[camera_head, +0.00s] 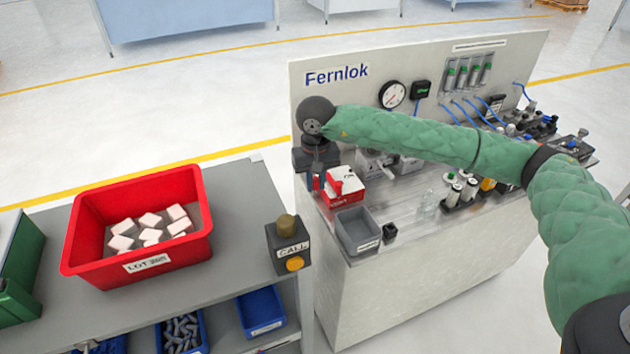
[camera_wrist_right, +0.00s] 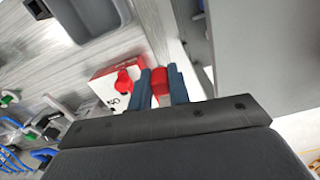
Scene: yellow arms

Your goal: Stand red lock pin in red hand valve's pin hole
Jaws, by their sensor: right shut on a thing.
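My right gripper (camera_head: 317,182) points down at the left end of the bench and is shut on a red piece, which looks like the red lock pin. In the right wrist view the red pin (camera_wrist_right: 160,86) sits between the two blue-grey fingers of the gripper (camera_wrist_right: 161,88). The red and white block with a red knob, which looks like the red hand valve (camera_head: 346,187), stands just right of the gripper in the head view. It also shows in the wrist view (camera_wrist_right: 112,82), beside the fingers. Its pin hole cannot be made out. My left gripper is not in view.
A grey bin (camera_head: 357,229) stands in front of the block, with a small black piece (camera_head: 390,231) beside it. Bottles and fittings fill the bench's right side. The Fernlok panel (camera_head: 345,100) rises behind. A red crate (camera_head: 137,226) and a call box (camera_head: 288,245) stand on the left shelf.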

